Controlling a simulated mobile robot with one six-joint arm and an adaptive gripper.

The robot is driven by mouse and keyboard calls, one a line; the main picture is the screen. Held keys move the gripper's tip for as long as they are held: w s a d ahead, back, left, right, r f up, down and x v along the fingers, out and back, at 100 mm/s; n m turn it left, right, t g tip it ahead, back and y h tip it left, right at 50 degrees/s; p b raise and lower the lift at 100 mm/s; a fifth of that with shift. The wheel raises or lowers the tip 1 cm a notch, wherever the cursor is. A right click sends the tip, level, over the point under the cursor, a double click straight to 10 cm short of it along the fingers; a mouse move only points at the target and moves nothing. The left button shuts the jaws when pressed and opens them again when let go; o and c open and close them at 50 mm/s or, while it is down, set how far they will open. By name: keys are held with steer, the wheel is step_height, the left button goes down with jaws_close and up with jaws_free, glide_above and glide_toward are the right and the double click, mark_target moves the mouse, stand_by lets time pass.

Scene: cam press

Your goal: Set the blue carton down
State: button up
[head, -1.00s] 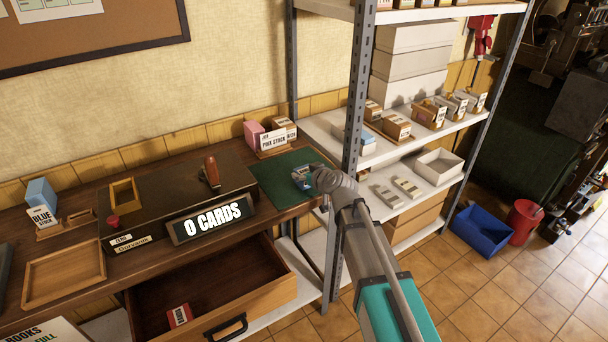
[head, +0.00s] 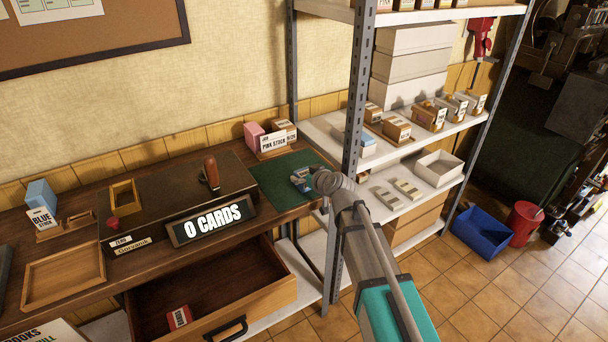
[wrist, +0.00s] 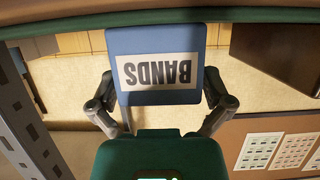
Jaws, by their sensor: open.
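The blue carton (wrist: 155,40) has a white BANDS label, which reads upside down in the wrist view. It stands between the two fingers of my gripper (wrist: 160,92), whose tips lie beside its two sides. The jaws are open. The carton's base meets the dark green edge at the top of the wrist view, and I see no clear gap there. In the head view my gripper (head: 306,184) is low over the green mat (head: 277,171) at the desk's right end. My gripper and arm hide most of the carton there.
A pink stock stand (head: 255,134) is behind the mat. The counter sign (head: 210,219) reads 0 CARDS, and an open drawer (head: 262,272) juts out below it. Another blue box (head: 42,196) stands far left.

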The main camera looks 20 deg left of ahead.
steer(key=p+v, duration=0.4)
steer(key=v, duration=0.8)
steer(key=shift+d+r, duration=0.1)
stand_by(0.6)
steer(key=s+d+f+m+g+h, duration=0.3)
steer(key=d, duration=0.8)
steer(key=s+d+f+m+g+h, duration=0.3)
steer(key=s+d+f, duration=0.1)
steer(key=d, duration=0.7)
steer(key=s+d+f+m+g+h, duration=0.3)
steer(key=d+f+h, duration=0.1)
steer(key=d, duration=0.7)
steer(key=shift+s+d+f+m, duration=0.25)
steer(key=shift+s+m, duration=0.1)
steer(key=shift+m, duration=0.05)
